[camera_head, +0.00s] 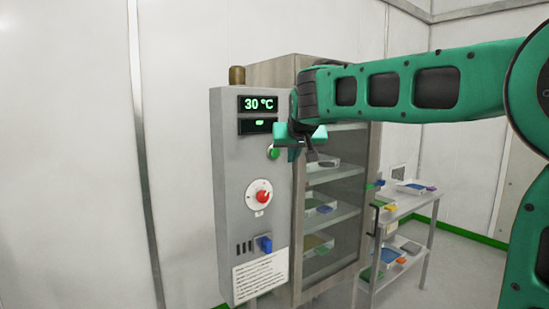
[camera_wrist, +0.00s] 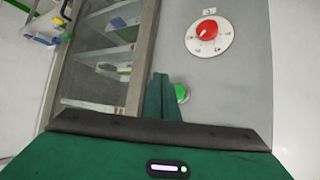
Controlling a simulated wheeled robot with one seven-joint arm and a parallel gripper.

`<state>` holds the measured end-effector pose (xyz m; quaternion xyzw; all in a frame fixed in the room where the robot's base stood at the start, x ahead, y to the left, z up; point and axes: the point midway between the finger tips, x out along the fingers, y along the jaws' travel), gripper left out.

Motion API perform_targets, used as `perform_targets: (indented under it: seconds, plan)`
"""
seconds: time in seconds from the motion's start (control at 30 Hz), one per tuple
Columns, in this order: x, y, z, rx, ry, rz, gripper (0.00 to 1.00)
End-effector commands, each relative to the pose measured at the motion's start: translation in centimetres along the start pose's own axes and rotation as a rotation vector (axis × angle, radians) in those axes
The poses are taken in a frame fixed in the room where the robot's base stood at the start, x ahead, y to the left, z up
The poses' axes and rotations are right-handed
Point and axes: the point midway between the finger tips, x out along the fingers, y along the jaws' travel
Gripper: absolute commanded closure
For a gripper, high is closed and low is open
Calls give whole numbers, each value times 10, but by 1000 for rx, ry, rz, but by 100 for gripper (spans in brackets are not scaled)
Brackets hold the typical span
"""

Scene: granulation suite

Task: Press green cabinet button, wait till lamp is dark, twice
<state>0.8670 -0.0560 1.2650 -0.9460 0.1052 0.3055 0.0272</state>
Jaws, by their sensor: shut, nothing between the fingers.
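The grey control cabinet (camera_head: 228,180) stands in front of a steel drying cabinet. Its green button (camera_head: 273,153) sits below the display and also shows in the wrist view (camera_wrist: 182,93), partly covered by my fingers. My gripper (camera_head: 293,153) is shut and empty, close beside the button; in the wrist view the closed fingers (camera_wrist: 161,92) overlap the button's edge. I cannot tell whether they touch it. The lamp (camera_head: 237,75) on top of the cabinet is dull brown and looks unlit. The display (camera_head: 258,104) reads 30 °C, with a small green mark on the lower screen (camera_head: 258,126).
Below the button are a red knob on a white dial (camera_head: 259,195), a blue switch (camera_head: 265,244) and a label (camera_head: 260,273). The glass-doored cabinet (camera_head: 335,215) holds trays on shelves. A steel cart (camera_head: 408,207) with trays stands at right. The left wall side is clear.

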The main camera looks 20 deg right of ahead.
Motion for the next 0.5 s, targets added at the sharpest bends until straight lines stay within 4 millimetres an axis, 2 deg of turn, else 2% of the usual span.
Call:
perform_targets:
  seconds: [0.2,0.5]
  plan:
    - [19,-14,-14,0,-1,0,100]
    - [32,-23,-24,1,0,1,100]
